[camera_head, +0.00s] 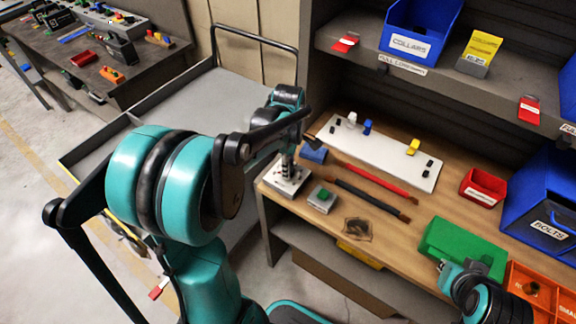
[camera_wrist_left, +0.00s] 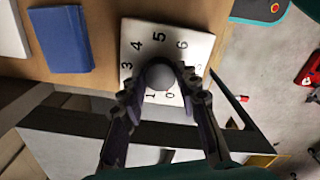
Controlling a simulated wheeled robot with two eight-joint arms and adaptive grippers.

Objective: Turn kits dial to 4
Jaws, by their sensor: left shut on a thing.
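The kits dial is a white plate (camera_wrist_left: 190,45) with black numbers around a round grey knob (camera_wrist_left: 161,76). In the left wrist view the numbers 3, 4, 5 and 6 read along the far side, 0 and 1 on the near side. My left gripper (camera_wrist_left: 160,88) is shut on the knob, one finger on each side. I cannot make out the knob's pointer. In the head view the dial plate (camera_head: 284,178) sits at the bench's left end, under my left gripper (camera_head: 288,150). My right arm shows at the lower right; its gripper (camera_head: 452,272) is too unclear to read.
Beside the dial are a small box with a green button (camera_head: 322,199) and a blue block (camera_head: 314,153). Red (camera_head: 375,178) and dark (camera_head: 370,198) bars lie on the bench. A white board (camera_head: 375,155), green bin (camera_head: 462,244) and red bin (camera_head: 482,187) stand further right.

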